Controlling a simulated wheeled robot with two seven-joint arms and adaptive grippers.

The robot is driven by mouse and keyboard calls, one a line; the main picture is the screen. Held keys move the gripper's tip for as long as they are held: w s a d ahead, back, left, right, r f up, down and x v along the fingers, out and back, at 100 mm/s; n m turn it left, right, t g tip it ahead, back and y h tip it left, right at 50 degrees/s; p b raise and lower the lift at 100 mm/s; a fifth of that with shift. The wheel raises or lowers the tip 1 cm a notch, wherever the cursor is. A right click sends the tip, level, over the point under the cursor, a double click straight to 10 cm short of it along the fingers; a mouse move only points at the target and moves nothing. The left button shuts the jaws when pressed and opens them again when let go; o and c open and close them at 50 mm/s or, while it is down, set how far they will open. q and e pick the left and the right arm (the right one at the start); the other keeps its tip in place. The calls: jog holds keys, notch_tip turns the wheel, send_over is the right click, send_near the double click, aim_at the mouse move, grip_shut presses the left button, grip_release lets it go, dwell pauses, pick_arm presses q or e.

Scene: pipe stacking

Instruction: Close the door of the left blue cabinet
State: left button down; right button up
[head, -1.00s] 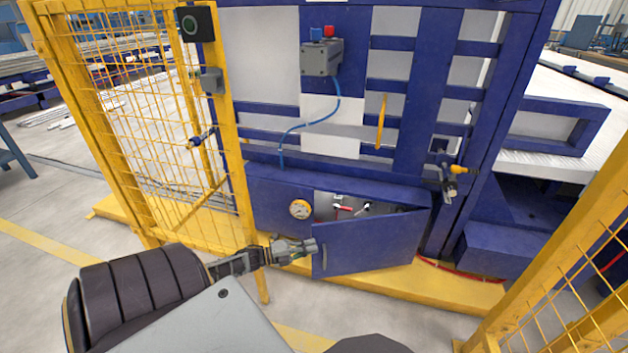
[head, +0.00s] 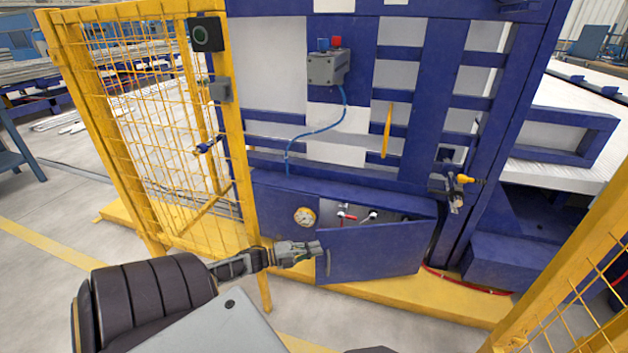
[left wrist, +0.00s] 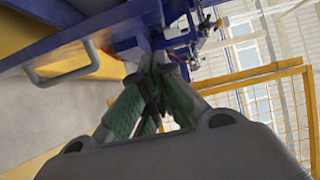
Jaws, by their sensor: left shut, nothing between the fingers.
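The blue cabinet (head: 275,207) stands low at the middle of the head view. Its door (head: 375,252) is partly open, hinged at the right, with its free left edge swung out. Through the gap above the door a red-handled valve (head: 346,216) shows inside. My left gripper (head: 318,248) is shut and empty, its tips at the door's upper left corner; I cannot tell whether they touch. In the left wrist view the gripper's green-padded fingers (left wrist: 158,70) are together beside the door, whose grey handle (left wrist: 62,76) shows at the left. My right gripper is out of view.
A yellow mesh fence (head: 150,130) stands to the left and another yellow fence (head: 575,290) at the lower right. A gauge (head: 304,217) sits on the cabinet front. A yellow base rail (head: 440,300) runs below the door. Grey floor is clear in front.

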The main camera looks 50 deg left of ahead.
pick_arm(q)
notch_tip(320, 180, up, 7)
jog(key=shift+f, duration=0.15)
dwell(0.4)
jog(key=shift+s, duration=0.1)
